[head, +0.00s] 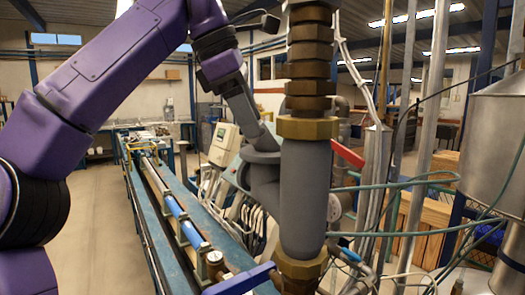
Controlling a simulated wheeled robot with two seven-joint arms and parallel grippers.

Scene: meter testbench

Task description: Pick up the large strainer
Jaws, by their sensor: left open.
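The large strainer (305,195) is a thick grey body standing upright in the middle of the head view. A rounded grey side branch (262,178) sticks out to its left. Brass nuts sit directly above and below it in a vertical pipe line. My left gripper (262,143) reaches down from the upper left on my purple arm. It is open, and its grey fingers are right by the strainer's upper left side. I cannot tell whether they touch it. The fingertips are partly hidden or blend with the grey body. My right gripper is not in view.
A blue valve handle (240,281) juts left below the strainer, and a red handle (347,155) is at its right. Green hoses (395,186) and cables crowd the right, before a metal tank (495,145). A long blue test bench (160,228) runs back on the left. Floor at far left is clear.

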